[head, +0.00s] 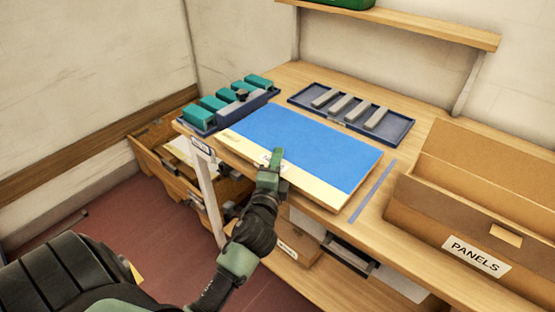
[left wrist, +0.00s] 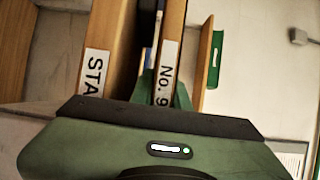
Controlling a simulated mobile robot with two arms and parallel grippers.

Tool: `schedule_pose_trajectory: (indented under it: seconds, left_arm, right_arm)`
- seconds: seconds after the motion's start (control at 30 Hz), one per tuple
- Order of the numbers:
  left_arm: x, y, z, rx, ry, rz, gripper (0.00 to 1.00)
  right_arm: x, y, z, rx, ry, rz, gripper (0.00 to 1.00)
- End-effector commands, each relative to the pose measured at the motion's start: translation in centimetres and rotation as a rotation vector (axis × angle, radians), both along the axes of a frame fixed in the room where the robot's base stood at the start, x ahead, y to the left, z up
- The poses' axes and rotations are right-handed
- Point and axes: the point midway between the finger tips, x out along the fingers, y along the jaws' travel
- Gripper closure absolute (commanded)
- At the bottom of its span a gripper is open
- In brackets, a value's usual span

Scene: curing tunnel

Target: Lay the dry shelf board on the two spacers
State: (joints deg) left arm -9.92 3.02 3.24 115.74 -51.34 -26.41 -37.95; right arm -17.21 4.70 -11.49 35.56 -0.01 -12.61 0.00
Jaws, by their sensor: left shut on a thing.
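The shelf board (head: 300,142) has a blue top with a bare wood strip along its front edge. It lies roughly level over the workbench. My left gripper (head: 274,162) is shut on the middle of its front edge. In the left wrist view the board's edge (left wrist: 171,55) bears a "No. 9" label, with the fingers on both sides. A gap shows there between the board and the bench edge (left wrist: 101,50). Several grey bars (head: 341,104), possibly spacers, lie in a dark blue tray (head: 300,101) behind the board. Whatever is under the board is hidden. My right gripper is not in view.
A blue tray with teal blocks (head: 214,103) and a grey black-knobbed block (head: 243,106) is close to the board's left. A blue strip (head: 372,191) marks the bench at right. A "PANELS" box (head: 425,207) stands beyond it. A wall shelf (head: 400,24) hangs above.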

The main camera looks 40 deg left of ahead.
Motion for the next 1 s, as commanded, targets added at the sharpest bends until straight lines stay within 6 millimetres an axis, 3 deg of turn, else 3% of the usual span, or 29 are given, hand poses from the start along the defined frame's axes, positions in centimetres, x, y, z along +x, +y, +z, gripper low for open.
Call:
schedule_pose_trajectory:
  seconds: [0.57,0.6,0.67,1.0]
  left_arm:
    - [0.0,0.0,-0.8,0.001,-0.007,-0.001,1.00]
    - [0.0,0.0,-0.7,0.001,-0.007,-0.001,0.78]
    - [0.0,0.0,-0.8,0.001,-0.006,-0.001,0.61]
    - [0.0,0.0,-1.1,0.000,0.001,0.000,0.58]
  right_arm:
    - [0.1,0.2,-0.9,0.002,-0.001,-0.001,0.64]
    - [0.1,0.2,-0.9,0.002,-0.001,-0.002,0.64]
    - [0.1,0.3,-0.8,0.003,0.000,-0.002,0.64]
    - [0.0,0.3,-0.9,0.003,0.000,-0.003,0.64]
